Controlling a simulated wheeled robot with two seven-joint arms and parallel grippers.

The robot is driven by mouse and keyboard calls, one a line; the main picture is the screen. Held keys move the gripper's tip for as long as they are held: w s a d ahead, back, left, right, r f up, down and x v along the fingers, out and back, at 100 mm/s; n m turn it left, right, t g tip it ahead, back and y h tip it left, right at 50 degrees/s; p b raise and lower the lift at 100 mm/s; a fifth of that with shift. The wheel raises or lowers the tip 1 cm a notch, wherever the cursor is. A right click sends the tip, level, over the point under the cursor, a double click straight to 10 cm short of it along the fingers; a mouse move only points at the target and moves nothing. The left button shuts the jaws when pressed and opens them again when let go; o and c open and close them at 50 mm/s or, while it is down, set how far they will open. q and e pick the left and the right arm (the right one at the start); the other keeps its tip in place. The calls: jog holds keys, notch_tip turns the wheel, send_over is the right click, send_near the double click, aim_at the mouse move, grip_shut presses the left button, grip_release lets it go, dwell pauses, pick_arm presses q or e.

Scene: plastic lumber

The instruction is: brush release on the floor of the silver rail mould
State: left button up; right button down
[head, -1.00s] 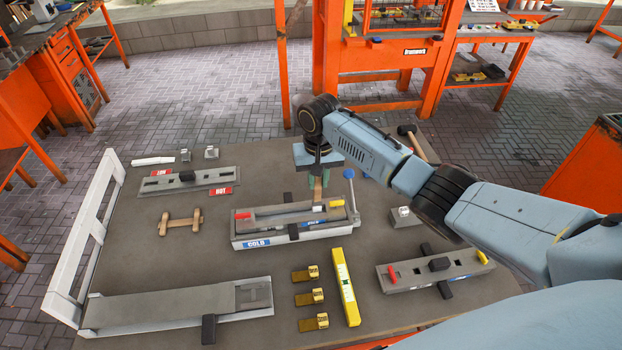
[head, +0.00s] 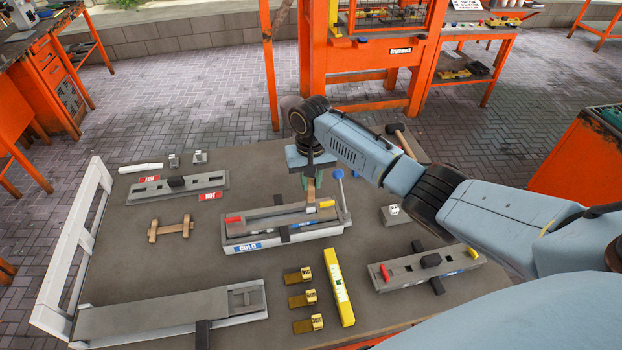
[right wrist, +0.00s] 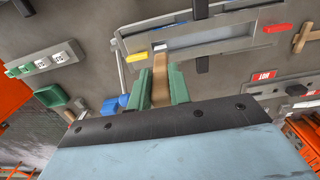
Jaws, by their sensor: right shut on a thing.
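The rail mould (head: 268,225) is a long grey tray with a red tab at its left end and a yellow tab at its right. It sits on the middle cold stand (head: 285,240). In the right wrist view the mould (right wrist: 262,44) shows its long, pale recessed floor. My right gripper (head: 311,181) has green fingers and is shut on the brush (head: 311,192), a flat wooden-handled tool. In the right wrist view the brush (right wrist: 160,72) reaches the recess end beside the yellow tab. I cannot tell if its tip touches the floor. My left gripper is out of view.
A blue-knobbed lever (head: 338,174) stands close right of the brush. A second mould (head: 405,266) lies at right, and another (head: 150,189) at back left by red HOT labels. A yellow level (head: 338,287) and several brass pieces (head: 303,299) lie in front.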

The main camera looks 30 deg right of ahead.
jog(key=shift+f, duration=0.5)
jog(key=shift+a, duration=0.1)
jog(key=w+a, duration=0.2)
jog(key=a, duration=0.7)
jog(key=shift+w+a, duration=0.25)
jog(key=shift+a, duration=0.15)
dwell(1.1)
jog(key=w+a+b, duration=0.1)
jog(key=a+b, duration=0.1)
jog(key=a, duration=0.4)
jog(key=shift+w+b, duration=0.3)
jog(key=shift+b, duration=0.1)
dwell(0.7)
jog(key=shift+a, duration=0.1)
